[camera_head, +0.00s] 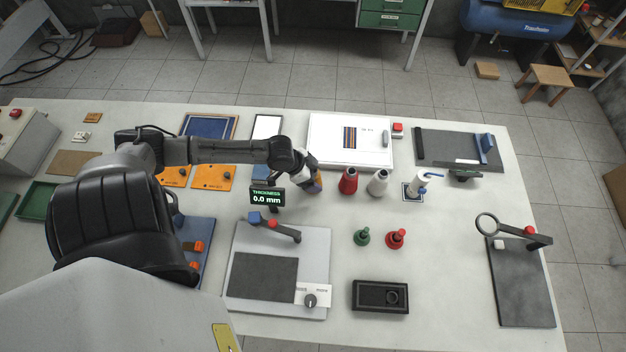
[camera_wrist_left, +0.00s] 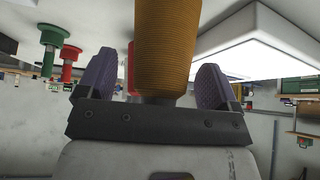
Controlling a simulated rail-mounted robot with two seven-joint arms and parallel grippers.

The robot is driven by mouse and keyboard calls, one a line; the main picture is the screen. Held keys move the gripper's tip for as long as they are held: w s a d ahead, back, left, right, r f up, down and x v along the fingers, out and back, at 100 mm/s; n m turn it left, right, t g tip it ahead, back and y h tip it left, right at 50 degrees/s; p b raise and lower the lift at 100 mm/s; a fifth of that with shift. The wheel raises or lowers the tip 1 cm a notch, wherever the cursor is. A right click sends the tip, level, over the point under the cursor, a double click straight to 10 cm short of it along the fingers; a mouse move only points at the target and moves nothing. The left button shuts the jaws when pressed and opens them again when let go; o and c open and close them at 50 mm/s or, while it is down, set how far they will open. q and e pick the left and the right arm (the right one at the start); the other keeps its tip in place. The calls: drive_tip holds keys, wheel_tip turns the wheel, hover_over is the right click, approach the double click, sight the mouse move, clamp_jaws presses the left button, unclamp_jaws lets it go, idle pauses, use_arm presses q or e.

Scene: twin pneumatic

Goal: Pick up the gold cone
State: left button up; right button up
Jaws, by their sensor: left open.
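The gold cone (camera_wrist_left: 165,42) stands between the two purple fingers of my left gripper (camera_wrist_left: 157,72) in the left wrist view. The fingers are open, one on each side of it, and a gap shows on both sides. In the head view, only part of the gold cone (camera_head: 318,184) shows beside my left gripper (camera_head: 310,171), which hides the rest. My right gripper is in neither view.
A red cone (camera_head: 348,182) and a white cone (camera_head: 378,184) stand just right of the gold one. A white box (camera_head: 320,125) lies behind. A thickness display (camera_head: 266,197) stands close on the left. Green (camera_head: 362,238) and red (camera_head: 396,239) pieces stand in front.

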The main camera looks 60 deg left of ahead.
use_arm(q)
drive_tip(key=c, duration=1.1)
